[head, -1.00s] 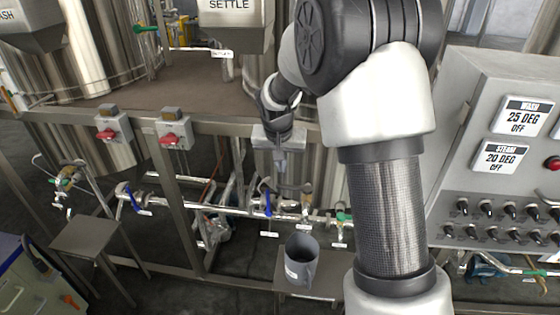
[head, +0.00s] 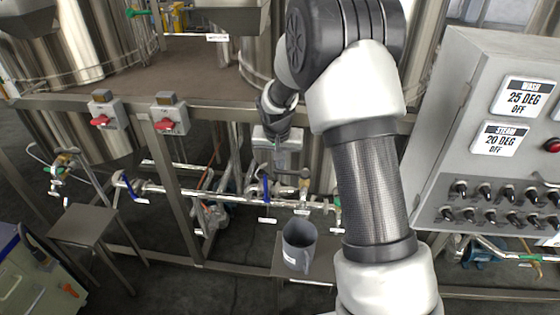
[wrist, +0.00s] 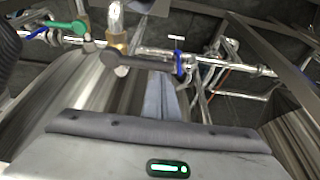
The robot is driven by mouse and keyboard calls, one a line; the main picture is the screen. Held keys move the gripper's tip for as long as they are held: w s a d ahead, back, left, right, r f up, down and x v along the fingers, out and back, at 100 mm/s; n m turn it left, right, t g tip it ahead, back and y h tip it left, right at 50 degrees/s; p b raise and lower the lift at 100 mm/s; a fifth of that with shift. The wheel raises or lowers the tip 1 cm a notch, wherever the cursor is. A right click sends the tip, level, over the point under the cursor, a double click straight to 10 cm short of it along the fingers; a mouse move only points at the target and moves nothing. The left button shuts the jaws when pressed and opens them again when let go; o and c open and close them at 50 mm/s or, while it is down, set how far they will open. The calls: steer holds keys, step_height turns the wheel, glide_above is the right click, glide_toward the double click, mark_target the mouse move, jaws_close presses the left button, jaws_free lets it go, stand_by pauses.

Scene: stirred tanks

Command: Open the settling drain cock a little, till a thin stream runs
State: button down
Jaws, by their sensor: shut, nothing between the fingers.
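My gripper (head: 279,160) is shut and empty. It points down in front of the tank stand, just above and to the left of a brass cock (head: 305,178) on the pipe run. In the wrist view, the brass cock (wrist: 117,46) carries a dark grey lever (wrist: 150,62) lying crosswise, just beyond my gripper's fingers (wrist: 160,92). I cannot tell if they touch. A grey jug (head: 299,246) stands upright below the pipework. No stream is visible. The small tags are unreadable, so I cannot confirm which cock is the settling drain.
A blue-handled valve (head: 266,188) is left of the brass cock, with another blue handle (head: 132,191) farther left. A green handle (wrist: 68,27) is near in the wrist view. The control panel (head: 490,140) stands at right. Frame posts and a small table (head: 82,228) flank the pipes.

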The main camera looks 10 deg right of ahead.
steer(key=shift+s+a+n, duration=0.15)
steer(key=shift+s+n, duration=0.15)
steer(key=shift+n, duration=0.1)
steer(key=shift+s+a+r+n+y+p, duration=0.15)
steer(key=shift+s+n+y+p, duration=0.55)
steer(key=shift+n, duration=0.5)
steer(key=shift+s+f+n+p, duration=0.2)
steer(key=shift+s+n+p, duration=0.15)
steer(key=shift+s+n, duration=0.95)
steer(key=shift+s+m, duration=0.3)
steer(key=shift+s, duration=0.05)
steer(key=shift+r, duration=0.1)
